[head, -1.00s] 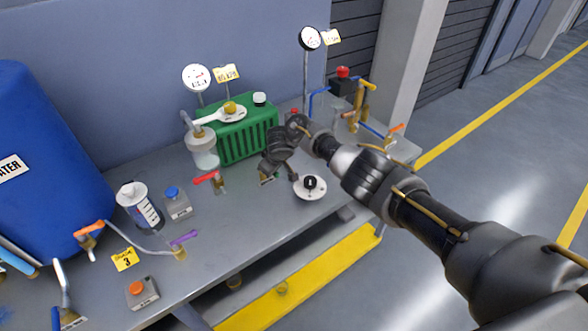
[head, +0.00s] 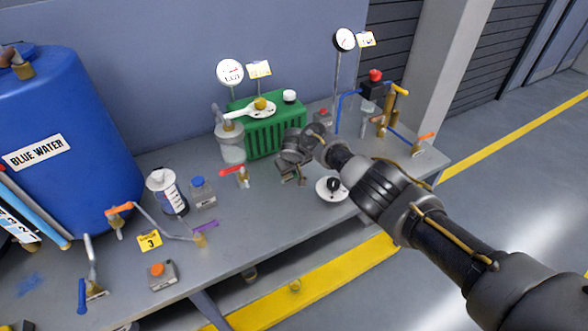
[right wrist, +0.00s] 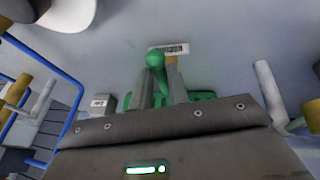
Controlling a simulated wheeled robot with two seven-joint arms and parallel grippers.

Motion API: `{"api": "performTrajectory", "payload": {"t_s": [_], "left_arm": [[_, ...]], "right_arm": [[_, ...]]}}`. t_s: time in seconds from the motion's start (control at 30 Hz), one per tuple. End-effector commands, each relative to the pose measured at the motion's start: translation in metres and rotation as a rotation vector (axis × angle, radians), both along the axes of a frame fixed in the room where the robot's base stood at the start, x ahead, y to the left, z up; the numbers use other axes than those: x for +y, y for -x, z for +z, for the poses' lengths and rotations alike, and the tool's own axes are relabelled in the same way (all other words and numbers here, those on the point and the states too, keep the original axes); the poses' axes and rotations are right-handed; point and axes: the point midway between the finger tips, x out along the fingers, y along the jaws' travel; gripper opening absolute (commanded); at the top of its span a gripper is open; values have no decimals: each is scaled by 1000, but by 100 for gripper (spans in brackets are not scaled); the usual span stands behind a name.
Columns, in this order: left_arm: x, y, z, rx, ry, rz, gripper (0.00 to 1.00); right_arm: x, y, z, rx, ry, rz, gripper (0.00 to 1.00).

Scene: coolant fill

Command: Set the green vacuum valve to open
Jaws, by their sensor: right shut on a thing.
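The green vacuum valve (right wrist: 155,62) shows in the right wrist view as a rounded green handle between two grey fingers, with green parts behind them. My right gripper (right wrist: 160,85) is shut on this handle. In the head view my right gripper (head: 291,172) is low over the bench, in front of the green finned box (head: 275,137) and left of the round white dish with a black knob (head: 326,196). The gripper hides the green handle there, so its angle cannot be read from that view. My left gripper is not in view.
A red-handled valve (head: 240,173) stands just left of my right gripper. A dial gauge (head: 230,73) rises behind. Brass pipes with an orange handle (head: 424,138) are at the bench's right end. The blue water drum (head: 75,120) fills the left. The bench front (head: 270,225) has bare room.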

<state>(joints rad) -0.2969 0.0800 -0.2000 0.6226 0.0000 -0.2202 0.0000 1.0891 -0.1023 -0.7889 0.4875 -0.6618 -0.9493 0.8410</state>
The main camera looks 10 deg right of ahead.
Motion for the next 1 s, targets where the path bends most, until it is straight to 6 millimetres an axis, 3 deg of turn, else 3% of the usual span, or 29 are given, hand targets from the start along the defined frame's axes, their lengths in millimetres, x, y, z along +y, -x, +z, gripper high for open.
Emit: {"api": "performTrajectory", "payload": {"t_s": [0.07, 0.1, 0.23, 0.63, 1.0], "left_arm": [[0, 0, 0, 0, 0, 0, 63], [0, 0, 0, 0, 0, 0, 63], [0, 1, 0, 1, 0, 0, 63], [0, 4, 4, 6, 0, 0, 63], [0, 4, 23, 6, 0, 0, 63]], "right_arm": [[1, 0, 0, -1, -2, -1, 0], [1, 0, 0, -1, -2, -1, 22], [0, 0, 0, -1, -2, -1, 39], [1, 2, 7, -1, -4, 0, 39], [3, 26, 60, -2, -5, 2, 39]]}}
